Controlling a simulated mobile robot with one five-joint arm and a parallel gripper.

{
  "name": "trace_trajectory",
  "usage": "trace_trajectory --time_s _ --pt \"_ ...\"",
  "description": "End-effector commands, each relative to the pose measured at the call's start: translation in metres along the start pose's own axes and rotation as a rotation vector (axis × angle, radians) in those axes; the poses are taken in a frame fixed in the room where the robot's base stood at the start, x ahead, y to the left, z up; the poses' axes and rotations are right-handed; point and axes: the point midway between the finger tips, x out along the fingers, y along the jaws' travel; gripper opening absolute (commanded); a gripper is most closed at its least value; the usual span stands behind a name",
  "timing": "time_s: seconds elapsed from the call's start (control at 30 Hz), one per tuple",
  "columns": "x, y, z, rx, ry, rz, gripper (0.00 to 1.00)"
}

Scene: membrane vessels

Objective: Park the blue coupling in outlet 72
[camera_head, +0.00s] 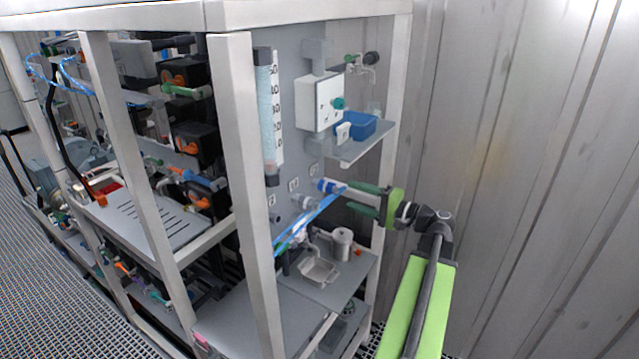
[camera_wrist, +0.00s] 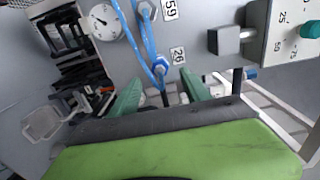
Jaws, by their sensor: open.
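A blue coupling (camera_head: 328,185) sits on the grey panel, with blue hose hanging down to the left. In the wrist view a blue coupling (camera_wrist: 160,67) sits at the label 26, with blue hose running up to another blue fitting (camera_wrist: 146,10) by the label 59. My gripper (camera_head: 349,197) is open in front of the panel, its green fingers pointing at it. In the wrist view my gripper (camera_wrist: 160,92) has one finger on each side of the coupling at 26, and nothing is clearly held. I cannot read a label 72 in either view.
A white box with a teal knob (camera_head: 320,102) and a shelf with a blue tray (camera_head: 356,126) stand out above my gripper. A lower shelf holds a metal basin (camera_head: 319,272). A white frame post (camera_head: 249,170) stands left. A round gauge (camera_wrist: 103,21) shows on the panel.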

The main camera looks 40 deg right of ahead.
Motion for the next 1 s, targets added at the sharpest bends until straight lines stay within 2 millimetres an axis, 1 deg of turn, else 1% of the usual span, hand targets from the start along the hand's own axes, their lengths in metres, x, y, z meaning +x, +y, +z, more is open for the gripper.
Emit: trace_trajectory --time_s 0.13,0.23,0.5,0.7,0.83,1.0 --pt "0.001 0.000 -0.002 0.000 0.003 0.000 0.55" --pt "0.009 0.000 -0.002 0.000 0.003 0.000 0.55" --pt "0.049 0.000 -0.003 0.000 0.003 0.000 0.55" --pt "0.074 0.000 -0.003 0.000 0.004 0.000 0.55" --pt "0.083 0.000 -0.003 0.000 0.005 0.000 0.55" --pt "0.087 0.000 -0.003 0.000 0.006 0.000 0.55"
